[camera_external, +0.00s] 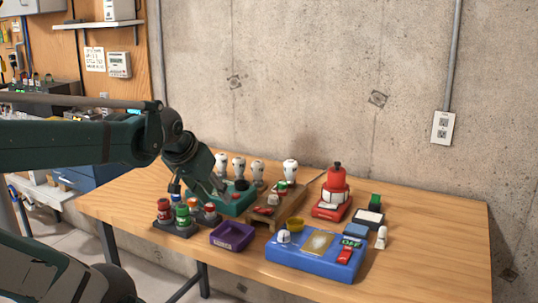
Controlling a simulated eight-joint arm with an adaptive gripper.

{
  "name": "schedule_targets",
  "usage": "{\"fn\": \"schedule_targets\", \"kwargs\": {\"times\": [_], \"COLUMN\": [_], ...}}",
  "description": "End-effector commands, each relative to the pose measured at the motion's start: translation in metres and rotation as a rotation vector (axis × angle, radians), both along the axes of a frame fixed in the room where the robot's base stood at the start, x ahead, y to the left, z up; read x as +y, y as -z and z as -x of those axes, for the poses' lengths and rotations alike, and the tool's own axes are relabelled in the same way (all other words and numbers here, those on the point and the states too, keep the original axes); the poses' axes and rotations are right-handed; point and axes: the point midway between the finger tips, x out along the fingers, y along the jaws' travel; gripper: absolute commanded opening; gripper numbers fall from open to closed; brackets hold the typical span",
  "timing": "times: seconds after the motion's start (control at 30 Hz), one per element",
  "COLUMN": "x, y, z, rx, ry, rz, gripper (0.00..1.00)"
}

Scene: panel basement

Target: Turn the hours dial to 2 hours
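No label reading hours can be made out, so I cannot tell for sure which knob is the hours dial. A blue panel (312,259) at the table's front carries a white knob (283,237) on its left, a gold plate and a red switch on its right. A green box (236,204) further back has small dark and red parts on top, partly hidden by my gripper. My gripper (221,190) points down at the left part of this green box, well away from the blue panel. Its fingers are small and dark here, and I cannot tell whether they touch anything.
A cluster of coloured knobs (184,214) stands left of the green box. A purple tray (232,236) and a wooden block (263,217) lie between box and panel. White bulb-like items stand behind. A red device (333,192) stands back right. The table's right end is clear.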

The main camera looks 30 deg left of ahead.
Motion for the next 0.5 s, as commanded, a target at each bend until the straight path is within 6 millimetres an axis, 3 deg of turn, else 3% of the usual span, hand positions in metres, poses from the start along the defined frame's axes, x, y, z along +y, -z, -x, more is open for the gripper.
{"fn": "schedule_targets", "kwargs": {"times": [0.5], "x": [-0.016], "y": [-0.035], "z": [-0.038], "rx": [0.117], "ry": [-0.121], "rz": [0.093], "gripper": [0.34]}}
